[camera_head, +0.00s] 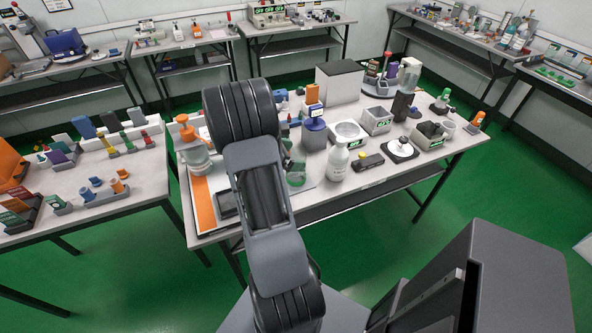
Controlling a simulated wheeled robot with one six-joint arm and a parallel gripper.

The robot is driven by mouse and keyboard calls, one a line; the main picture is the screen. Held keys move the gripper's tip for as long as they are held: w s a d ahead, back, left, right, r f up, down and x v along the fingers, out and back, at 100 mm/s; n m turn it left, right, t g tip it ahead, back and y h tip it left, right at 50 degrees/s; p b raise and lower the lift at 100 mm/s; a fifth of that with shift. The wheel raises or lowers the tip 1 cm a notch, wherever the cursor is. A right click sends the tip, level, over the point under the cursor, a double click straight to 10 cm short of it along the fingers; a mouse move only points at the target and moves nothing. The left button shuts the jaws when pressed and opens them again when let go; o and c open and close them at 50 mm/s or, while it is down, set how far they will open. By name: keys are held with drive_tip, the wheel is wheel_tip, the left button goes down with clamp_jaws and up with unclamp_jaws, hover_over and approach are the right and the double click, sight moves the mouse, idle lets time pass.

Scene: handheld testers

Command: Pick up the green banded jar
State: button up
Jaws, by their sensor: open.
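A small clear jar with green on it (296,176) stands on the middle table, just right of my arm. It looks like the green banded jar, but its left side is partly hidden by my arm. My arm rises from the bottom of the picture and bends over the table's front edge. My gripper (288,156) shows only as a small dark part beyond the arm, close above the jar. It is open, with its fingers mostly hidden, and I cannot tell whether it touches the jar.
The table's front edge is close.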

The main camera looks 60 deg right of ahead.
drive_tip(key=shift+x, duration=0.8)
drive_tip(key=c, duration=1.3)
drive_tip(key=shift+c, duration=0.5)
drive_tip(key=shift+r, duration=0.15)
